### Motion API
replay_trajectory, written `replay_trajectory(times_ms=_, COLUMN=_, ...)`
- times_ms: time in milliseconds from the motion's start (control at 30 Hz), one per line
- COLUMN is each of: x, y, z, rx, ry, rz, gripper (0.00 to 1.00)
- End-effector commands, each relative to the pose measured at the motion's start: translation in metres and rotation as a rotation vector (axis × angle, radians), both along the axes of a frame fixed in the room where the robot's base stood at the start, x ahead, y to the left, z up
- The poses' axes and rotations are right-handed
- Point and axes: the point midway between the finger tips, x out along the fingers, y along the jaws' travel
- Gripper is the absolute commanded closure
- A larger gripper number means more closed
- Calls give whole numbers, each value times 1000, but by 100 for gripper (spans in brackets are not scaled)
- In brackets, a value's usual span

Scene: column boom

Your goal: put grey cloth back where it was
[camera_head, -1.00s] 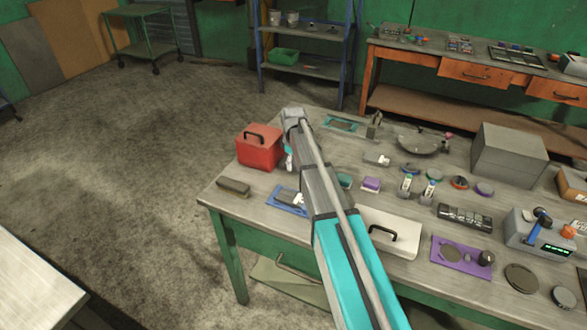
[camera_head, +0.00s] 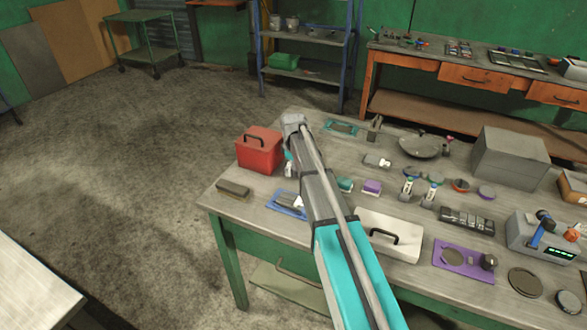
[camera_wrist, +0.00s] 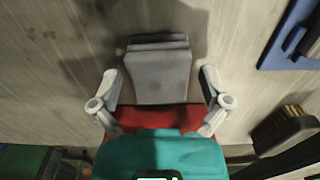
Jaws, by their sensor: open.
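The grey cloth (camera_wrist: 160,75) shows in the wrist view as a folded grey piece with a layered far edge. My gripper (camera_wrist: 158,88) is open, with one finger on each side of the cloth and visible gaps between. The red box (camera_wrist: 165,118) lies at the cloth's near edge, partly hidden by my gripper's teal body. In the head view my gripper (camera_head: 289,168) is beside the right side of the red box (camera_head: 259,150), mostly behind my arm. The cloth cannot be made out there. I cannot tell whether it touches the table.
A blue tray (camera_wrist: 283,50) is to the right in the wrist view, with a brush (camera_wrist: 285,128) below it. In the head view a white case (camera_head: 375,236) and a purple mat (camera_head: 452,265) are right of my arm. Bare tabletop (camera_head: 258,207) shows at the left.

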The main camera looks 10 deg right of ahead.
Motion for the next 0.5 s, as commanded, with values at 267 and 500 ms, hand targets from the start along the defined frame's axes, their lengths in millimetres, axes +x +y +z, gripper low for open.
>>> replay_trajectory(times_ms=267, x=0, y=0, z=0, rx=0, ry=0, rz=0, gripper=1)
replay_trajectory(times_ms=500, x=0, y=0, z=5, rx=0, ry=0, rz=0, gripper=1)
